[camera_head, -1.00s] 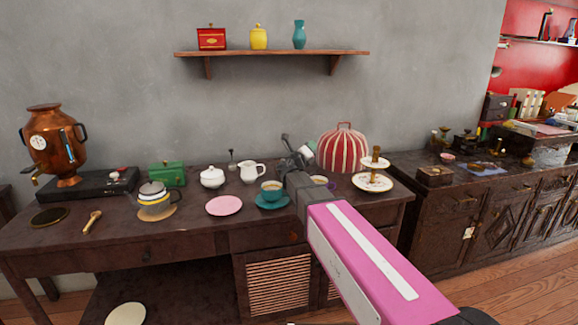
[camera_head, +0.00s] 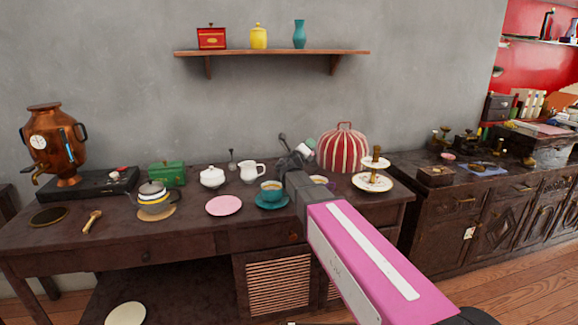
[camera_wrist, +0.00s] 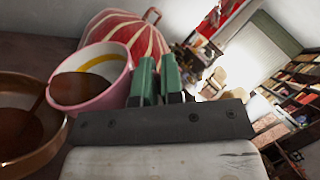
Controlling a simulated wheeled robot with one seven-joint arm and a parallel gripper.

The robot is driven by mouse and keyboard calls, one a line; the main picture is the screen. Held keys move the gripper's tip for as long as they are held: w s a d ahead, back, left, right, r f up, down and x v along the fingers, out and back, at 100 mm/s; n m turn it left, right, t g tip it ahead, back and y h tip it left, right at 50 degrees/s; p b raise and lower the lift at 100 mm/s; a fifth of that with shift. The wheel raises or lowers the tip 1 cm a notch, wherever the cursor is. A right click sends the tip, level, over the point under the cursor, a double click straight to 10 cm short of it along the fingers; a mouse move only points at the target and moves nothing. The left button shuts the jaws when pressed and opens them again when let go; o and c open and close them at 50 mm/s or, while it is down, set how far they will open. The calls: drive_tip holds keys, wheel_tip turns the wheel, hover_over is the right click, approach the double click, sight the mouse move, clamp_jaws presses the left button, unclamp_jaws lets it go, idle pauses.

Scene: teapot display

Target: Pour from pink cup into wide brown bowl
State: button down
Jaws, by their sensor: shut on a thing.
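The pink cup (camera_wrist: 92,76) is in the wrist view, left of my gripper (camera_wrist: 157,75). It is tilted toward the left, with brown liquid near its lower lip and a yellow band inside. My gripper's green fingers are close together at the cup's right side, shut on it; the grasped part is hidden. The wide brown bowl (camera_wrist: 52,152) is at the left edge, below the cup's lip, with brown liquid in it. A brown streak runs between lip and bowl. In the head view my gripper (camera_head: 308,148) is over the table's right part; my arm hides the bowl.
A teal cup (camera_head: 271,191) on a saucer, a pink plate (camera_head: 224,206) and a white jug (camera_head: 251,172) are to the left. The front left tabletop is partly clear.

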drive_tip(key=shift+a+r, duration=0.1)
drive_tip(key=shift+w+a+f+n+t+y, duration=0.15)
drive_tip(key=shift+a+n+t, duration=0.15)
drive_tip(key=shift+n, duration=0.35)
drive_tip(key=shift+w+a+f+n+t+y, duration=0.15)
drive_tip(key=shift+a+n+t, duration=0.1)
drive_tip(key=shift+n, duration=0.4)
drive_tip(key=shift+w+a+r+n+t+y, duration=0.15)
drive_tip(key=shift+a+r+n+t+y, duration=0.3)
drive_tip(key=shift+n, duration=0.65)
drive_tip(key=shift+w+a+r+n, duration=0.1)
drive_tip(key=shift+w+a+n, duration=0.05)
drive_tip(key=shift+a+n, duration=0.2)
